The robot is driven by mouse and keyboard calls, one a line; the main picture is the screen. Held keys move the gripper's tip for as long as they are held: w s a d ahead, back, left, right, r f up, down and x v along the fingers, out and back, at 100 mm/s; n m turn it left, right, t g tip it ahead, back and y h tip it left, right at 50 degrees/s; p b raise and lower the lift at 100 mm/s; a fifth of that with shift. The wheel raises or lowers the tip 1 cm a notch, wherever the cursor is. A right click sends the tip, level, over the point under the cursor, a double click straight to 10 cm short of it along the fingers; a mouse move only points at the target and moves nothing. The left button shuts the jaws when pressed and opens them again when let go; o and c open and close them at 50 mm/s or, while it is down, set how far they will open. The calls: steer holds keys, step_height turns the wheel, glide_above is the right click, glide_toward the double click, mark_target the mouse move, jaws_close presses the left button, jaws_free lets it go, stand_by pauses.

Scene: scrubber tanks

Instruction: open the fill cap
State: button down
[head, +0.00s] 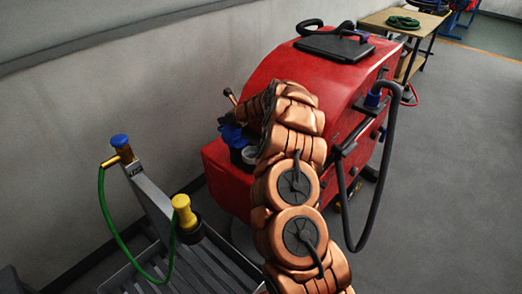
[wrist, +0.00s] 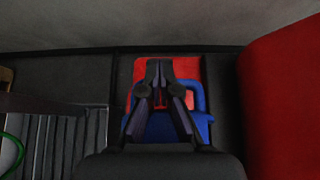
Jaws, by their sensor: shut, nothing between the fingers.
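The scrubber (head: 325,75) is a large red machine in the middle of the head view. A blue part (head: 232,134), which looks like the fill cap, sits at its near left corner beside a pale round fitting (head: 250,155). Whether the cap is open or shut is unclear. In the wrist view a blue shape (wrist: 204,130) shows around and behind my fingers, over a red surface (wrist: 187,68). My gripper (wrist: 160,68) is shut and empty, above or in front of the blue part. I cannot tell whether it touches. In the head view my arm partly hides this area.
A black hose (head: 385,165) hangs on the scrubber's right. The wall is close behind; floor at right is clear.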

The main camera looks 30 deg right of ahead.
steer(key=shift+r+p, duration=0.9)
steer(key=shift+r, duration=5.85)
steer(key=s+a+r+n+g+y, duration=0.1)
steer(key=s+a+r+n+g, duration=0.1)
steer(key=s+a+n, duration=0.4)
steer(key=s+a+r+n+g+y, duration=0.1)
steer(key=s+a+r+n, duration=0.3)
steer(key=a, duration=0.5)
steer(key=s+a+n+g, duration=0.2)
steer(key=s+a+n, duration=0.2)
steer(key=s, duration=0.4)
steer(key=s+a+n+g, duration=0.2)
steer(key=s+a+n, duration=0.15)
steer(key=s, duration=0.35)
steer(key=s+d+f+n+g+h, duration=0.1)
steer(key=s+n, duration=0.4)
steer(key=s, duration=0.7)
steer(key=s+d+f+n+g+h, duration=0.1)
steer(key=s+n, duration=0.3)
steer(key=s, duration=0.8)
steer(key=s+d+f+n+g+h, duration=0.2)
steer(key=s+n, duration=0.3)
steer(key=s, duration=0.7)
steer(key=shift+s+d+n+g+h, duration=0.2)
steer(key=shift+d+n+g+h, duration=0.15)
steer(key=shift+d+g+h, duration=0.35)
